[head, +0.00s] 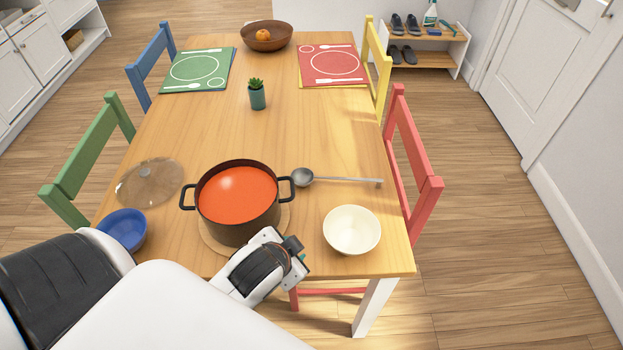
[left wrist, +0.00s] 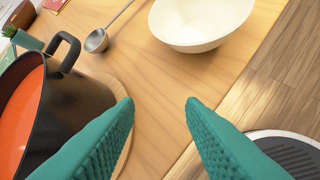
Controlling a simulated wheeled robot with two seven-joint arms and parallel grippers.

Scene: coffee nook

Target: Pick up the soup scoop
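The soup scoop (head: 340,179) is a grey metal ladle lying on the table right of the pot. Its bowl is near the pot's right handle and its handle points right. In the left wrist view the scoop (left wrist: 97,40) lies beyond the fingers, between pot and cream bowl. My left gripper (head: 296,260) is at the table's front edge, in front of the pot and apart from the scoop. In the left wrist view its teal fingers (left wrist: 162,103) are spread with nothing between them. My right gripper does not show.
The dark pot (head: 238,232) of red soup stands on a round board (head: 285,222). A cream bowl (head: 352,230) is right of it. A blue bowl (head: 123,229) and glass lid (head: 150,182) are left. A small plant (head: 257,95) stands behind. Chairs flank the table.

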